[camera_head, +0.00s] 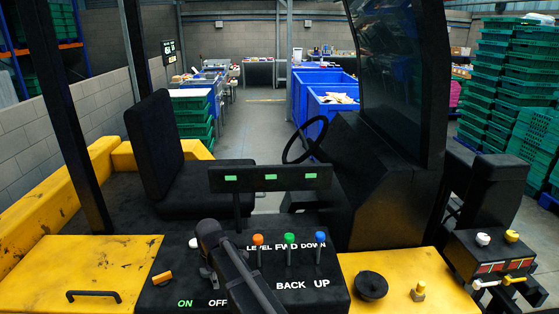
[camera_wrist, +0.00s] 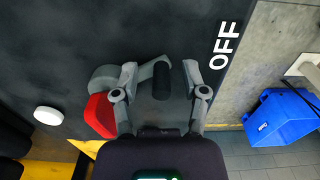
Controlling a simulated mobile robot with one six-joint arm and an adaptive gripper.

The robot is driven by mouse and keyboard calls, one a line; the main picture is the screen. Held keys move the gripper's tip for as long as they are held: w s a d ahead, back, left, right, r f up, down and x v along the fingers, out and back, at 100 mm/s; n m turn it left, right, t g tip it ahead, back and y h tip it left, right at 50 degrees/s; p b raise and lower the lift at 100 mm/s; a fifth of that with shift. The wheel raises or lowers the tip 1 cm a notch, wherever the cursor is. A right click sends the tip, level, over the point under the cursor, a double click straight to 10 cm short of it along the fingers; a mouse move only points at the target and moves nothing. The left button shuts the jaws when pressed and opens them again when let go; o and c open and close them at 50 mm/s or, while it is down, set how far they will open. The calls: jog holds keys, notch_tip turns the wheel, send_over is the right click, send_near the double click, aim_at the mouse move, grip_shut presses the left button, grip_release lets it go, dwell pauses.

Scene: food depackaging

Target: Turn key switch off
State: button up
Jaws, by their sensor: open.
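The orange key switch (camera_head: 161,278) sits on the left of the black control panel (camera_head: 140,298), in the head view. Below and right of it, the ON label (camera_head: 185,303) is green and the OFF label (camera_head: 217,303) is white. The OFF label also shows at the upper right of the wrist view (camera_wrist: 223,45). In the head view I cannot make out the fingers.
Orange (camera_head: 257,240), green (camera_head: 290,240) and blue (camera_head: 320,238) levers stand right of my arm. A white knob (camera_wrist: 48,116) is on the panel. A black round knob (camera_head: 371,285) is at right. A black seat (camera_head: 160,150) and steering wheel (camera_head: 305,140) stand behind.

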aim_at(320, 301)
jog(key=d+m, duration=0.3)
jog(key=d, duration=0.4)
jog(key=d+m, duration=0.3)
jog(key=d, duration=0.4)
jog(key=d+m, duration=0.3)
jog(key=d, duration=0.4)
jog(key=shift+d, duration=0.3)
jog(key=s+d+m, duration=0.1)
jog(key=d, duration=0.2)
jog(key=s+d+m, duration=0.1)
jog(key=d+m, duration=0.1)
jog(key=d, duration=0.2)
jog(key=s+d+m, duration=0.1)
jog(key=d+m, duration=0.1)
jog(key=d, duration=0.1)
jog(key=shift+d, duration=0.15)
jog(key=s+d+m, duration=0.4)
jog(key=d+m, duration=0.2)
jog(key=d, duration=0.3)
jog(key=shift+s+d, duration=0.4)
